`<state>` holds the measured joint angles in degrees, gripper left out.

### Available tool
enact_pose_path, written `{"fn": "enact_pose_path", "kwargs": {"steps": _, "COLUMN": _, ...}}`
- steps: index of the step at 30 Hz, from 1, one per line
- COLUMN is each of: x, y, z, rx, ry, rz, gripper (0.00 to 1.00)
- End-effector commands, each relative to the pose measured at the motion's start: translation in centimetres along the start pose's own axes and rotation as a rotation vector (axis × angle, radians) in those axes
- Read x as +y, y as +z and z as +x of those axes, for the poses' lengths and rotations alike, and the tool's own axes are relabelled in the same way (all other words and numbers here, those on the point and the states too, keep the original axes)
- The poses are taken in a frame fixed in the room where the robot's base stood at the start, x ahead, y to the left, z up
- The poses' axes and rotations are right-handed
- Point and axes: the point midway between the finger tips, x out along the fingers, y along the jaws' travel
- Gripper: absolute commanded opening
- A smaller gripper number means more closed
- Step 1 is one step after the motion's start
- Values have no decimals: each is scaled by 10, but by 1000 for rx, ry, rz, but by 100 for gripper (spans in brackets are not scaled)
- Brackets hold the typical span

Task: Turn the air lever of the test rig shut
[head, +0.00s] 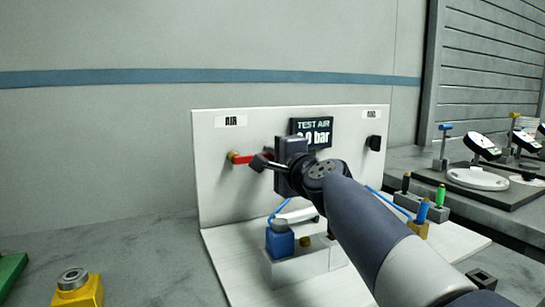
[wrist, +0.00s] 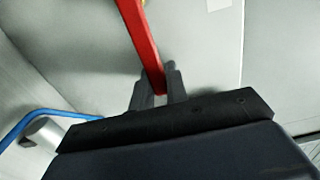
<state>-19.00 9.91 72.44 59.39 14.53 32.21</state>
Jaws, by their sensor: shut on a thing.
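The test rig (head: 219,145) is a white upright panel on a white base, with an "AIR" label at its upper left. The red air lever (head: 241,158) sticks out to the right from a brass fitting (head: 231,155), roughly level. In the wrist view the red lever (wrist: 142,40) runs down from the top to between my fingers. My gripper (wrist: 157,88) is shut on the lever's free end. In the head view my wrist and arm cover the lever's end and part of the panel. The display (head: 322,128) reads "TEST AIR" and about 0 bar, its first digit partly hidden.
A blue block (head: 280,243) with a blue hose stands on the rig's base below my gripper. A black knob (head: 373,143) is at the panel's right. A yellow block (head: 77,291) stands at the front left.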

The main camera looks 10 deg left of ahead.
Motion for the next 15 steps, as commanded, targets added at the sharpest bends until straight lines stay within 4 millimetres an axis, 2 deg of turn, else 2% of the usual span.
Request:
{"fn": "enact_pose_path", "kwargs": {"steps": 7, "x": 4, "y": 0, "z": 0, "rx": -1, "ry": 6, "rz": 7, "gripper": 0}}
{"fn": "enact_pose_path", "kwargs": {"steps": 8, "x": 4, "y": 0, "z": 0, "rx": -1, "ry": 6, "rz": 7, "gripper": 16}}
{"fn": "enact_pose_path", "kwargs": {"steps": 15, "x": 3, "y": 0, "z": 0, "rx": -1, "ry": 4, "rz": 4, "gripper": 36}}
